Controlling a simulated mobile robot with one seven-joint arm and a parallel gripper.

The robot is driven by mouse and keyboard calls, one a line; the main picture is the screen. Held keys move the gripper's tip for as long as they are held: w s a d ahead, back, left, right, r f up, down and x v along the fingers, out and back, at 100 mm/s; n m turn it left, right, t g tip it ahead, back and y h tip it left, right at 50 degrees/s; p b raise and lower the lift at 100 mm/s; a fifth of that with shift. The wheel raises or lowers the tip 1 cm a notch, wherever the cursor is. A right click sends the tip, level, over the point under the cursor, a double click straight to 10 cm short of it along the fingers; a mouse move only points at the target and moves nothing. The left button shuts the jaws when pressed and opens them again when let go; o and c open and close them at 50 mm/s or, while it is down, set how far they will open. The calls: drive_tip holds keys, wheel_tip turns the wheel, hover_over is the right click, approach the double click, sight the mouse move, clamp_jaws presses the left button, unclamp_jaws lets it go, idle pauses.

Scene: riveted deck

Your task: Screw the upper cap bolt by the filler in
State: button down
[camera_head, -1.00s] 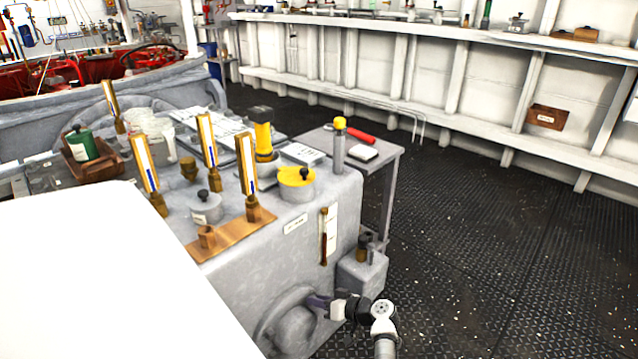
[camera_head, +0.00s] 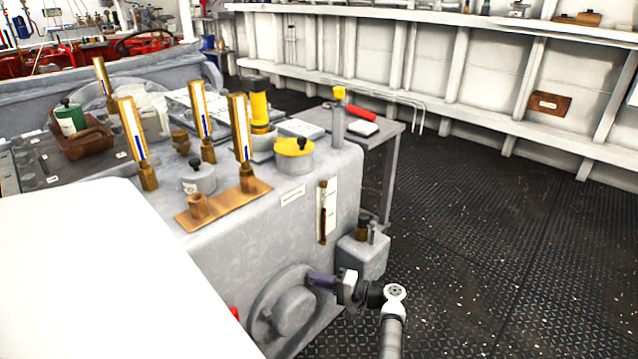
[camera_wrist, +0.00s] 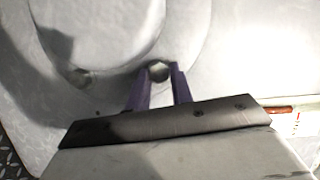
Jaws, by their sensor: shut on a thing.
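The round grey cap (camera_head: 293,312) is on the lower front of the large grey casing, with a raised middle. In the wrist view the cap (camera_wrist: 100,30) fills the upper part. The bolt (camera_wrist: 158,70) is a small, pale, hex-like head at the cap's rim. My gripper (camera_wrist: 160,77) has its two purple fingers on either side of this bolt, shut on it. In the head view my gripper (camera_head: 312,280) reaches the cap's upper right rim from the right; the bolt is hidden there. How deep the bolt sits cannot be told.
A grey box with a brass fitting (camera_head: 363,228) stands just right of the cap, close to my wrist. Gauges and a yellow-topped pot (camera_head: 294,158) stand on top. The dark deck (camera_head: 500,250) at right is clear.

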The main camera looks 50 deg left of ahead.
drive_tip(key=m, duration=0.1)
drive_tip(key=m+y, duration=0.1)
drive_tip(key=m, duration=0.1)
drive_tip(key=m+y+b, duration=0.1)
drive_tip(key=m, duration=0.1)
drive_tip(key=shift+d+f+g, duration=0.15)
drive_tip(key=shift+f+g, duration=0.15)
drive_tip(key=shift+g, duration=0.1)
idle(0.3)
drive_tip(key=c, duration=1.5)
unclamp_jaws()
drive_tip(key=shift+m, duration=0.3)
drive_tip(key=v, duration=1.4)
drive_tip(key=shift+s, duration=0.1)
